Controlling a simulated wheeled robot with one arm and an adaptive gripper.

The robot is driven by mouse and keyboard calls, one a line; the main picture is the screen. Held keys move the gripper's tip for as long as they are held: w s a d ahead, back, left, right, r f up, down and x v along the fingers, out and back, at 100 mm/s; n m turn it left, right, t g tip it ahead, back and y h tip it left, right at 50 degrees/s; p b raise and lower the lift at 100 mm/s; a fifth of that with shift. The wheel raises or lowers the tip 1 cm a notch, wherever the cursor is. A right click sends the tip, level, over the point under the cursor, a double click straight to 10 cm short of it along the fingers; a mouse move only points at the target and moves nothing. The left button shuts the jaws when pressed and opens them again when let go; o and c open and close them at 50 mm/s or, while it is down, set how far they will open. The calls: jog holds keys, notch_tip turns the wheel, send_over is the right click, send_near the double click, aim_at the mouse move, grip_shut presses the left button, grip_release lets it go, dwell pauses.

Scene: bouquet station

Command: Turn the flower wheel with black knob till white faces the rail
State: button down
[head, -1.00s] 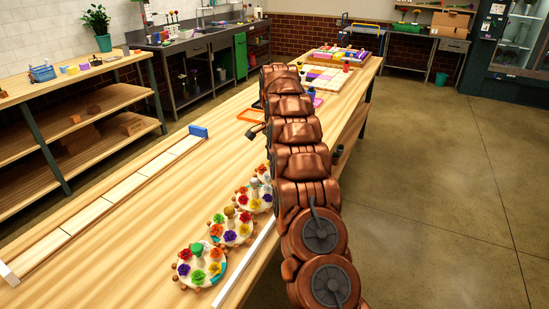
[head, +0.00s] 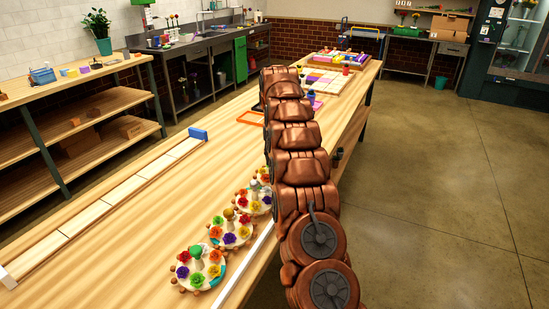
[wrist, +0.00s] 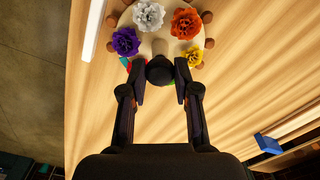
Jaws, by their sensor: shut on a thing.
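In the wrist view the flower wheel (wrist: 170,45) is a pale round disc with brown pegs on its rim. The black knob (wrist: 159,70) sits between the two fingertips of my gripper (wrist: 160,80), which is shut on it. A white flower (wrist: 148,16) is at the upper left of the wheel, an orange flower (wrist: 186,23) at the upper right, a purple flower (wrist: 126,41) at the left and a yellow flower (wrist: 193,56) at the right. The white rail (wrist: 94,30) runs left of the wheel, closest to the purple flower. In the head view my arm hides the gripper.
Other flower wheels stand in a row in the head view, including one with a green knob (head: 198,270) and one with an olive knob (head: 230,232). The rail (head: 245,262) runs beside them. A long pale track (head: 110,198) lies left; the wood between is clear.

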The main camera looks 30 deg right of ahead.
jog(key=n, duration=0.4)
jog(key=shift+w+r+n, duration=0.1)
jog(key=shift+r+n, duration=0.05)
jog(key=shift+n, duration=0.15)
jog(key=n, duration=0.4)
jog(key=shift+n, duration=0.3)
jog(key=c, duration=0.8)
grip_release()
jog(key=shift+c, duration=0.2)
